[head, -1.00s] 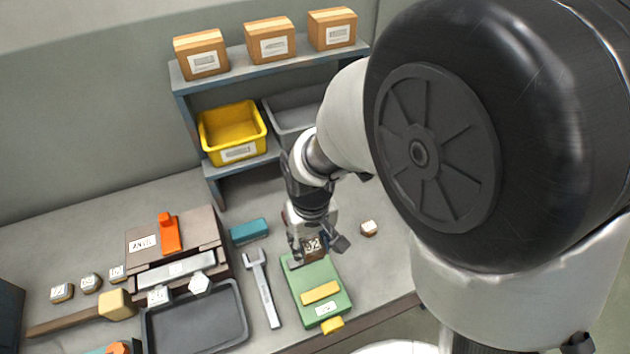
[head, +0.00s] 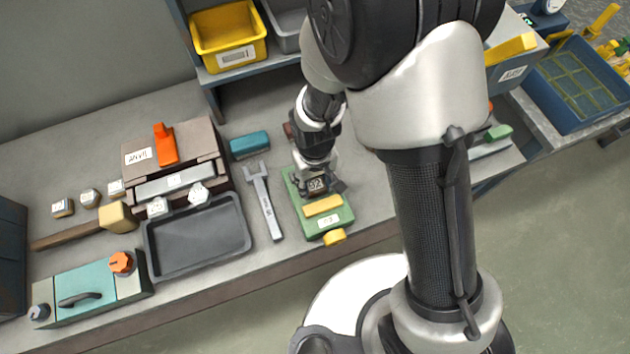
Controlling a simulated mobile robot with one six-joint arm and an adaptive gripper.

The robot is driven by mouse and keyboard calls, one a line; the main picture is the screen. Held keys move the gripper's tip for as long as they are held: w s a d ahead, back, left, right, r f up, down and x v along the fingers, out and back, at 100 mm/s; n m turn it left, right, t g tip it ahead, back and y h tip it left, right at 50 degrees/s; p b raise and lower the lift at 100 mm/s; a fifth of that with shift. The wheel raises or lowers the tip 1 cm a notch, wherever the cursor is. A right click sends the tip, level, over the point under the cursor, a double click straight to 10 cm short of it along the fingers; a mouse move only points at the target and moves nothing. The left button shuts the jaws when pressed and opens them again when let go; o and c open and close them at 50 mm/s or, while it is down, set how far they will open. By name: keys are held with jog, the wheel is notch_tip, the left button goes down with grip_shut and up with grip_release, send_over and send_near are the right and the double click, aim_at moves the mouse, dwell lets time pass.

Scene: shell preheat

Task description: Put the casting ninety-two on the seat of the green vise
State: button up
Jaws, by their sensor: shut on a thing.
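The casting ninety-two (head: 317,185), a small brown block with a pale label reading 92, is at the far part of the green vise (head: 333,224). My gripper (head: 319,187) points down over the vise and is shut on the casting. The vise has a yellow jaw bar (head: 322,205), a white label and a yellow knob (head: 335,237) at its front. The gripper hides much of the seat, and I cannot tell whether the casting touches it.
A wrench (head: 264,201) lies left of the vise, with a teal block (head: 249,144) behind it. A dark tray (head: 197,239) and the anvil block (head: 174,148) are farther left. A shelf with a yellow bin (head: 229,38) stands behind.

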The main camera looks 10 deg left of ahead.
aim_at(315, 185)
jog(key=shift+r, duration=0.1)
jog(key=shift+f, duration=0.2)
jog(key=o, duration=1.1)
jog(key=shift+r, duration=0.15)
notch_tip(315, 185, up, 12)
jog(key=p, duration=0.4)
jog(key=d+r+m+t, duration=0.2)
jog(key=d+r+m, duration=0.1)
jog(key=d+r, duration=0.85)
jog(key=s+d+r+m+t, duration=0.1)
jog(key=s+d+r, duration=0.2)
jog(key=s+d+r+m, duration=0.1)
jog(key=s+d+r, duration=0.2)
jog(key=r, duration=0.1)
jog(key=s+d+r+m+t, duration=0.1)
jog(key=s+d+r, duration=0.2)
jog(key=shift+s+r+t, duration=0.2)
jog(key=shift+r+t, duration=0.1)
jog(key=shift+r, duration=0.05)
